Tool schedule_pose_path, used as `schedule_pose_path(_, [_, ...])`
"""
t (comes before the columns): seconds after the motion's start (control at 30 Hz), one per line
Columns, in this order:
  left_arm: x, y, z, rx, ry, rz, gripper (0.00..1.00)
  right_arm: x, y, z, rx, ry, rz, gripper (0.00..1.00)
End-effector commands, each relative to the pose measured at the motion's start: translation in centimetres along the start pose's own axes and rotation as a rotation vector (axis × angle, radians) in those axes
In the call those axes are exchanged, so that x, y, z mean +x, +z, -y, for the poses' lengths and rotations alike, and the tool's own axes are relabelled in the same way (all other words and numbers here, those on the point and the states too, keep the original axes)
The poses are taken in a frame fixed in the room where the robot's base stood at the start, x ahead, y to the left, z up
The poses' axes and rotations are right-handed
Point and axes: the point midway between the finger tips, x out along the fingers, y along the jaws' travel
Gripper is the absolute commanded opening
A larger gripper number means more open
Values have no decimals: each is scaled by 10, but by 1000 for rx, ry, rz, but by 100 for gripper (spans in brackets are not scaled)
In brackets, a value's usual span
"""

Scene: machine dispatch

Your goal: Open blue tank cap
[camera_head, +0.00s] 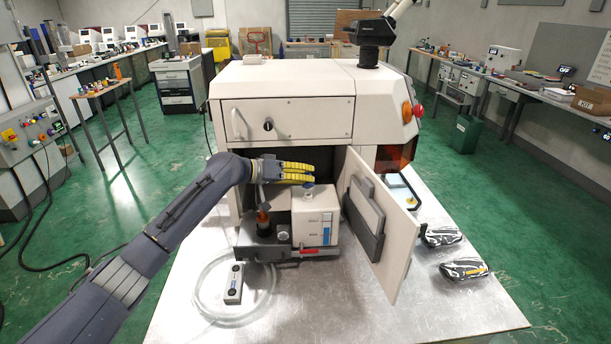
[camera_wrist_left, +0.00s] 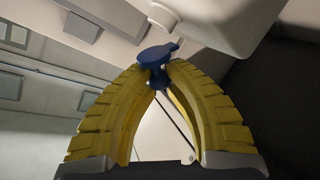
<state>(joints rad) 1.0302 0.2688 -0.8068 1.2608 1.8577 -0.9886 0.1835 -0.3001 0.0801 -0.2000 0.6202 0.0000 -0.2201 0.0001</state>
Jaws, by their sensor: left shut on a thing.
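The white tank (camera_head: 312,222) stands upright in the lower bay of the machine (camera_head: 283,105). The blue cap (camera_wrist_left: 158,56) is between the yellow fingertips of my left gripper (camera_wrist_left: 157,70), which are shut on it. The white tank neck (camera_wrist_left: 163,15) shows just beyond the cap, with a small gap between them. In the head view, my left gripper (camera_head: 300,173) reaches in from the left above the tank, with a bit of blue cap (camera_head: 308,184) under its fingertips. My right gripper is not in view.
The machine's door (camera_head: 385,225) stands open to the right of the tank. A dark bottle-like part (camera_head: 264,222) stands left of the tank. A coiled clear hose (camera_head: 212,310) and a small grey box (camera_head: 234,284) lie on the metal table (camera_head: 350,318). Two patterned packs (camera_head: 463,270) lie at right.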

Motion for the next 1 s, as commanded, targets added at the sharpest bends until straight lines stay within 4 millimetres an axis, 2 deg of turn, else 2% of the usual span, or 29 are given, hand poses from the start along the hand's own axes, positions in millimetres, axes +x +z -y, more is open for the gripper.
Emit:
schedule_pose_path(0.37, [0, -3, 1, -27, 0, 13, 0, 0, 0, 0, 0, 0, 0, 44])
schedule_pose_path(0.7, [7, -9, 14, -324, 7, 160, 0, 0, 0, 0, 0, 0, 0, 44])
schedule_pose_path(1.0, [8, -8, 19, -440, 10, 219, 0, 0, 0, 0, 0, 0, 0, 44])
